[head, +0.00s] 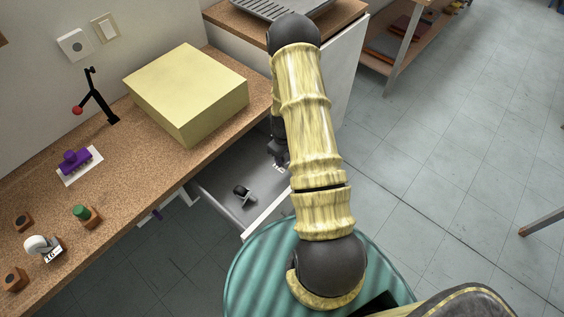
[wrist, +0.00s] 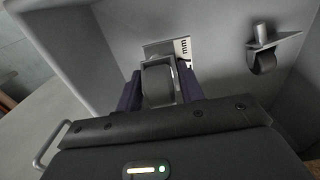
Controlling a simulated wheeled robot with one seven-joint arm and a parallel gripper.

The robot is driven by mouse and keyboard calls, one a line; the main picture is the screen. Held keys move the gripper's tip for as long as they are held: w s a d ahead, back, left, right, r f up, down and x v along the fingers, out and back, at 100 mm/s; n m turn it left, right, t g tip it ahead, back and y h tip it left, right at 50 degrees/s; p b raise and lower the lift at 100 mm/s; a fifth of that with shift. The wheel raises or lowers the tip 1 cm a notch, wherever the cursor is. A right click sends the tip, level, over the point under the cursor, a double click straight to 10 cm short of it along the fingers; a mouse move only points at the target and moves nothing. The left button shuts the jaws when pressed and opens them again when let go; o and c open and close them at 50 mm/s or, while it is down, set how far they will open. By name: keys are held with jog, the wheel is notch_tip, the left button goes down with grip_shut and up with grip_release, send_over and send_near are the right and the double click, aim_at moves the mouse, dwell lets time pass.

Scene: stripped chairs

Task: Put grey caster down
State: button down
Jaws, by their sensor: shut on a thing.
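My gripper (wrist: 160,84) is shut on the grey caster (wrist: 158,72), which sits between its two dark fingers in the wrist view. The gripper is inside an open grey drawer (head: 225,172), close to the drawer wall. In the head view my arm hides most of the gripper (head: 279,153), and I cannot make out the held caster there. A white label card (wrist: 183,46) with dark marks lies just beyond the held caster. I cannot tell whether the caster touches the drawer floor.
Another caster with a dark wheel (wrist: 264,60) lies in the drawer, apart from my gripper; it also shows in the head view (head: 243,192). A yellow box (head: 187,90) stands on the cork-coloured counter (head: 130,190) above. A green ribbed round seat (head: 255,270) is in front of the drawer.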

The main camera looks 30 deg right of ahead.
aim_at(283, 163)
jog(key=shift+f, duration=2.05)
jog(key=shift+f, duration=0.1)
jog(key=c, duration=0.9)
grip_release()
notch_tip(283, 163, up, 11)
jog(key=shift+f+b, duration=0.1)
jog(key=shift+b, duration=0.35)
jog(key=shift+r, duration=0.7)
